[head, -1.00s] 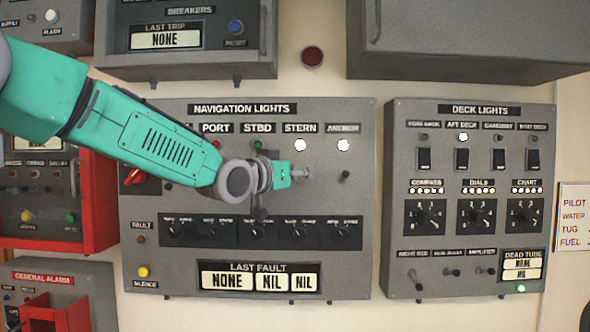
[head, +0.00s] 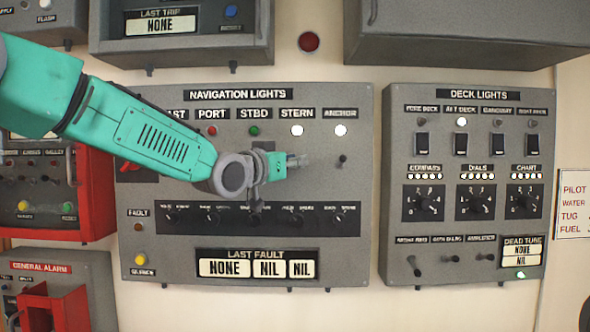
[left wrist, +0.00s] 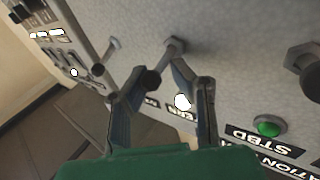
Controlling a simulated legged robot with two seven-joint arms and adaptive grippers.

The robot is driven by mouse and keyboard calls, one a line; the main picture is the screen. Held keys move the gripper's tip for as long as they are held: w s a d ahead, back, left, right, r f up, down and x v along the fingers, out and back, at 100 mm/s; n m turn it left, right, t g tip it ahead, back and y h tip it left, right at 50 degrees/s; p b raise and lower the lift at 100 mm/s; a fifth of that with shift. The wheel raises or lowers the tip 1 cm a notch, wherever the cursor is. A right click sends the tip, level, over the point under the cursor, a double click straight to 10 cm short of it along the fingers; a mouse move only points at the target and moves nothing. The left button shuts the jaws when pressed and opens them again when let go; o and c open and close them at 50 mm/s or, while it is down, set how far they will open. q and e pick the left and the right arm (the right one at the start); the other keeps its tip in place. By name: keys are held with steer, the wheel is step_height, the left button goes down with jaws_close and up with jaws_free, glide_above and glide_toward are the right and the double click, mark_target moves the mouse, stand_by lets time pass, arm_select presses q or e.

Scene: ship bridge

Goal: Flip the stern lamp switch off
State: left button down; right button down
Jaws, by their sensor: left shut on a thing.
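The navigation lights panel (head: 350,235) hangs on the wall in the middle of the head view. Its stern lamp (head: 297,130) is lit white under the STERN label; it also glows in the left wrist view (left wrist: 183,101). My left gripper (head: 302,160) reaches in from the left, just below that lamp, and hides the stern switch in the head view. In the left wrist view, the gripper (left wrist: 165,82) is shut on the stern switch (left wrist: 173,46), a metal toggle with a dark tip. My right gripper is not in view.
The anchor switch (head: 342,160) stands close to the right of my gripper, under its lit lamp (head: 341,130). A row of dimmer knobs (head: 297,217) lies below. The deck lights panel (head: 465,270) is to the right. Red boxes stand at the left.

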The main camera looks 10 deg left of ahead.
mark_target(296, 175)
arm_select(q)
step_height(296, 175, down, 3)
steer(key=m+t+h+b, duration=0.3)
steer(key=m+b, duration=0.1)
steer(key=b, duration=0.7)
steer(key=shift+d+f+h, duration=0.1)
steer(key=shift+f+h, duration=0.05)
steer(key=shift+h, duration=0.15)
steer(key=shift+m+h+b, duration=0.9)
steer(key=shift+m+b, duration=0.2)
steer(key=shift+b, duration=0.1)
steer(key=c, duration=1.3)
jaws_free()
steer(key=shift+w, duration=0.2)
steer(key=shift+s, duration=0.35)
steer(key=v, duration=1.1)
steer(key=shift+w+f, duration=0.1)
steer(key=shift+f, duration=0.4)
